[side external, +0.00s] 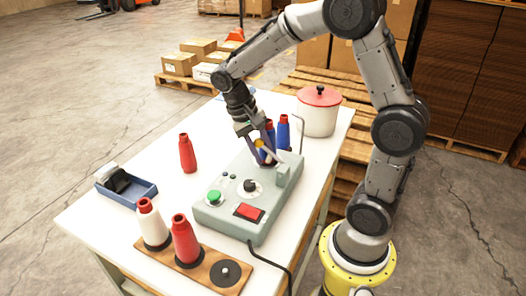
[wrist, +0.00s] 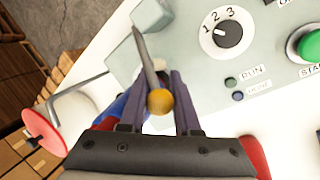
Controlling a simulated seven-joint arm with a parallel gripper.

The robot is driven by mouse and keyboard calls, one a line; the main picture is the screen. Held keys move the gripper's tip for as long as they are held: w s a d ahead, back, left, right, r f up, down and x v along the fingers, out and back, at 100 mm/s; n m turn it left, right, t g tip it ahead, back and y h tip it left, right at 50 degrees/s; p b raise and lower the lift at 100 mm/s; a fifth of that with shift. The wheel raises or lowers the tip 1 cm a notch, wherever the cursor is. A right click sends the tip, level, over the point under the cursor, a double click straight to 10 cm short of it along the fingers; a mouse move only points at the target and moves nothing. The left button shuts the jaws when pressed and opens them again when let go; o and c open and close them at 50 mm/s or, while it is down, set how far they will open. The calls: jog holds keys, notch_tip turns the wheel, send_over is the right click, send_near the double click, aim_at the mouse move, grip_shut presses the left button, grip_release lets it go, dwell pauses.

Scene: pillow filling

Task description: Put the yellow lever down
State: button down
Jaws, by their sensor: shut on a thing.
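The yellow lever is a thin grey shaft with a round yellow knob (side external: 259,144). Its shaft slants from a pale block (side external: 283,176) on the far right part of the grey-green control box (side external: 225,211). My gripper (side external: 258,148) is above the far part of the box, shut on the knob end. In the wrist view, the knob (wrist: 159,102) sits between the two dark fingers of my gripper (wrist: 156,80), and the shaft (wrist: 149,60) runs up from it. The fingers partly hide the knob in the side view.
The box carries a dial (side external: 250,187), a green button (side external: 214,196) and a red switch (side external: 249,212). Blue spools (side external: 283,132) stand close behind my gripper. A red-lidded white pot (side external: 318,117), a red spool (side external: 187,153), a blue tray (side external: 142,197) and a spool rack (side external: 205,272) surround it.

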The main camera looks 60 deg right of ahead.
jog(key=c, duration=0.6)
grip_release()
jog(key=shift+s+f, duration=0.1)
jog(key=shift+s, duration=0.05)
jog(key=v, duration=1.4)
